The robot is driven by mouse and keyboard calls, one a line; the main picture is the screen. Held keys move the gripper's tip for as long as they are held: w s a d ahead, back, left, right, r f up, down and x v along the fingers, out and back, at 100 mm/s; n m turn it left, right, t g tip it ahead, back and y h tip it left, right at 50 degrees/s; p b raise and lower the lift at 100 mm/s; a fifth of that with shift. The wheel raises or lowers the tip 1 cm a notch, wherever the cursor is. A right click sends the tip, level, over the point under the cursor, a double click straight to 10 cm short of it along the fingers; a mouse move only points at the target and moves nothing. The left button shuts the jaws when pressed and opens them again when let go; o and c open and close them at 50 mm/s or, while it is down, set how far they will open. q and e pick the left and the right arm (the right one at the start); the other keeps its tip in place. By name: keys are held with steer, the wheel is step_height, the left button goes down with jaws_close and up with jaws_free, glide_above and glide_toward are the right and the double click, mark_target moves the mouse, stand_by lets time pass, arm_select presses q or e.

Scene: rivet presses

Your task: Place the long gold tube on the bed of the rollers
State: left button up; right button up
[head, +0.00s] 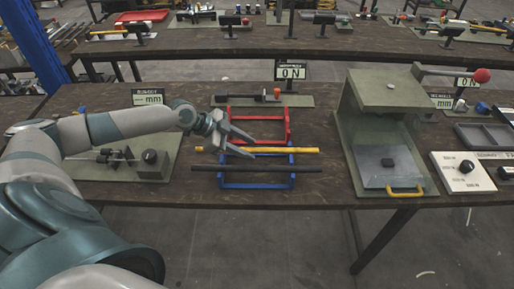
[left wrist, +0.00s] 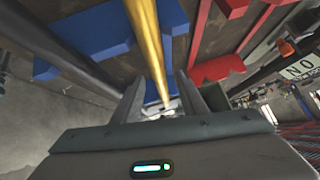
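The long gold tube (head: 290,150) lies left to right across the blue rack (head: 291,175), in front of the red rack (head: 285,123). My left gripper (head: 251,148) is open over the tube's left part. In the left wrist view the gold tube (left wrist: 149,40) runs between the two spread fingers (left wrist: 168,62); I cannot tell if they touch it. The blue rack (left wrist: 95,42) and red rack (left wrist: 218,67) show on either side there. I cannot tell for certain which fixture holds the rollers. My right gripper is not in view.
A long black tube (head: 256,168) lies nearer on the blue rack. A green press (head: 382,130) with a yellow handle stands to the right. A low bench fixture (head: 130,165) with black knobs is at left, partly behind my arm. Another fixture (head: 262,100) stands behind the racks.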

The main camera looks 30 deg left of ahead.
mark_target(247, 149)
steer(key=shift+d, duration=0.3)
arm_select(q)
steer(key=shift+c, duration=0.6)
jaws_close()
steer(key=shift+r, duration=0.1)
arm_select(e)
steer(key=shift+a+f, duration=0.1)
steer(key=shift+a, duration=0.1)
